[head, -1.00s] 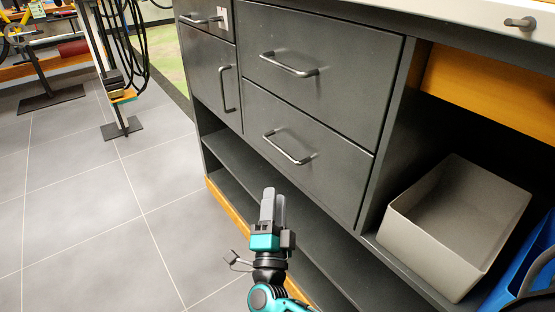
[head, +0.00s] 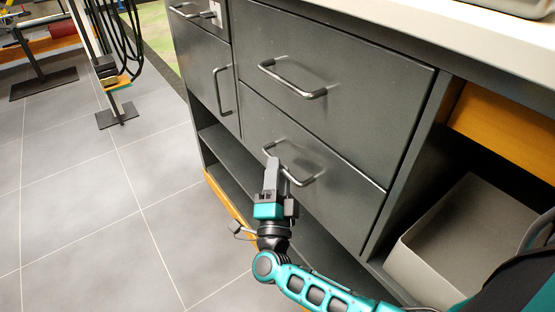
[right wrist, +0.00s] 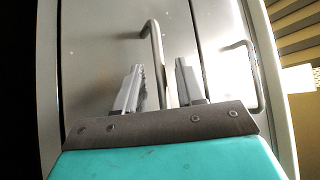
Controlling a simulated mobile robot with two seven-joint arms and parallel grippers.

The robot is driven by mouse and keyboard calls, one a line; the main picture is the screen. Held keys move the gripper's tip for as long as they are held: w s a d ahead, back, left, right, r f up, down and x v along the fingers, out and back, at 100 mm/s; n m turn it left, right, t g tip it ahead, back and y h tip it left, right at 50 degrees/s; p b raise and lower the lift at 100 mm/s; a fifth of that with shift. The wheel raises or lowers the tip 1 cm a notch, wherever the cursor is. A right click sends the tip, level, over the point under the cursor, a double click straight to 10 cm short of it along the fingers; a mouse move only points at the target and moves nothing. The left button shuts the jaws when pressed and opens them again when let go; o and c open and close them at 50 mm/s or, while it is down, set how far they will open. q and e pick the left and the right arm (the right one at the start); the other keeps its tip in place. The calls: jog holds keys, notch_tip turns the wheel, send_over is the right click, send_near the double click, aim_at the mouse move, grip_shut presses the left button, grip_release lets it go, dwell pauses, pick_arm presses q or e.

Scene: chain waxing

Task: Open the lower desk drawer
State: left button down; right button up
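The lower desk drawer (head: 345,180) is a dark grey front, closed flush with the cabinet. Its metal bar handle (head: 307,181) is partly hidden behind my right gripper (head: 274,163). In the right wrist view, the two fingers of my right gripper (right wrist: 159,68) stand apart. A bar handle (right wrist: 154,48) runs into the gap between them, with visible space on both sides. I cannot tell how deep it sits between the fingers. My left gripper is not in view.
The upper drawer (head: 350,65) above is closed, with its own bar handle (head: 292,80). A cabinet door (head: 208,75) is at the left. Open shelves lie below the drawers. A grey bin (head: 450,245) stands at the right.

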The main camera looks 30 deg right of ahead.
jog(key=shift+w+d+r, duration=0.1)
jog(key=shift+w+d, duration=0.05)
jog(key=shift+w, duration=0.05)
grip_shut()
dwell(0.3)
dwell(0.3)
